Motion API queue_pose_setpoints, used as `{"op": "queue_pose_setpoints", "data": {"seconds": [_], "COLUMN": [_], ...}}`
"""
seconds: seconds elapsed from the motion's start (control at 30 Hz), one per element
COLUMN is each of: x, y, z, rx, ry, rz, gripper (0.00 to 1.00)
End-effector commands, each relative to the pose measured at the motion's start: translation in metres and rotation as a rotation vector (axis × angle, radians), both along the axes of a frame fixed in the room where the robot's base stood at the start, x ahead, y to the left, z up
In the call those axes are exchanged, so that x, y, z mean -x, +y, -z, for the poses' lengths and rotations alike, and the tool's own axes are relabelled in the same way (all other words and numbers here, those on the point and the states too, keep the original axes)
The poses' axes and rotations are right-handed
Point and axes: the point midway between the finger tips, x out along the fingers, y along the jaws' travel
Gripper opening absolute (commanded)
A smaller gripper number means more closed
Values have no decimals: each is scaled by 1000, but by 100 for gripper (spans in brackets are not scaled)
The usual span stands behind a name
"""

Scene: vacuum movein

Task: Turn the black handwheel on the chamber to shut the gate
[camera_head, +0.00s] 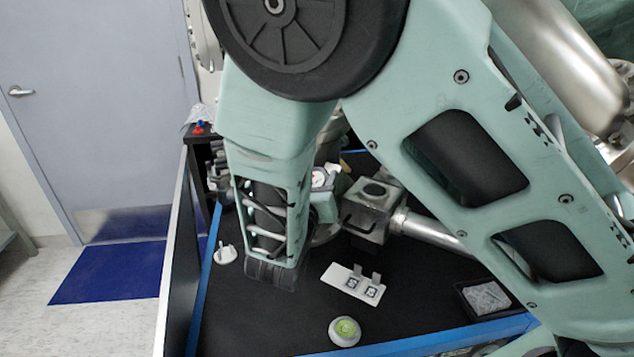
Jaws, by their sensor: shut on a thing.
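The chamber is a grey metal box (371,207) with a round port on top, in the middle of the bench. A thin black loop handle shows on its left front side. A metal tube (430,230) runs from it to the right. I cannot make out the black handwheel; my own teal arm covers much of the area left of and above the box. My arm reaches down to the left of the box, and its wrist end is close to it. The fingers of my gripper are hidden behind the arm, so their contact with anything does not show.
The black bench top (260,325) has a blue edge. On it are a white plate with two small squares (352,283), a round green-topped piece (345,331), a small white piece (226,255) and a black tray (484,298). A door (90,110) and blue mat (110,272) lie left.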

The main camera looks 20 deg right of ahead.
Motion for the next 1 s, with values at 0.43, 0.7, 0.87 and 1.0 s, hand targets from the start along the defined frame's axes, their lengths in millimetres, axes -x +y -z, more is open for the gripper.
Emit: {"op": "queue_pose_setpoints", "data": {"seconds": [0.43, 0.7, 0.87, 1.0], "x": [-1, -2, -2, -3], "y": [2, 2, 2, 2], "z": [1, 0, 0, 0], "rx": [-134, -242, -299, -341], "ry": [-172, -314, -386, -439], "rz": [217, 397, 489, 557], "gripper": [26, 26, 26, 26]}}
